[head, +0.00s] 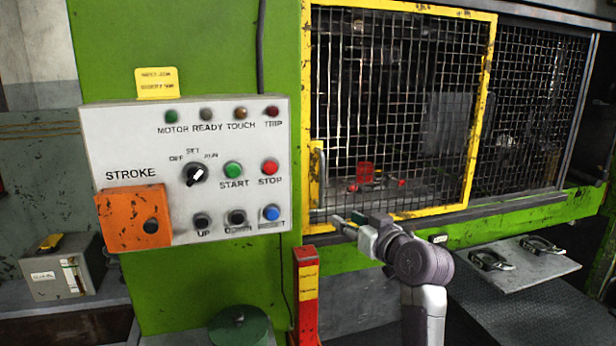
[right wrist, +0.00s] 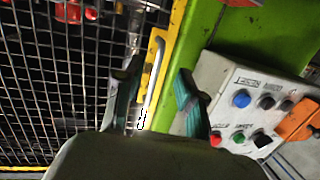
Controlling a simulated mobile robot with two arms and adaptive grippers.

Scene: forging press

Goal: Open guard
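The guard is a wire-mesh door in a yellow frame (head: 484,95) on the front of the green press. It stands across the left part of the opening. Its upright metal handle (head: 322,178) is on the left frame edge and also shows in the right wrist view (right wrist: 153,72). My right gripper (head: 347,222) is near the lower end of the handle. In the right wrist view its two fingers (right wrist: 158,92) are spread, with the handle seen in the gap between them. I cannot tell how far ahead the handle is. My left gripper is not in view.
A control panel (head: 135,135) with knobs, buttons and an orange box (head: 125,215) is left of the guard. A red and yellow post (head: 306,290) stands below the guard's left edge. A grey plate (head: 535,268) with two black handles is at lower right.

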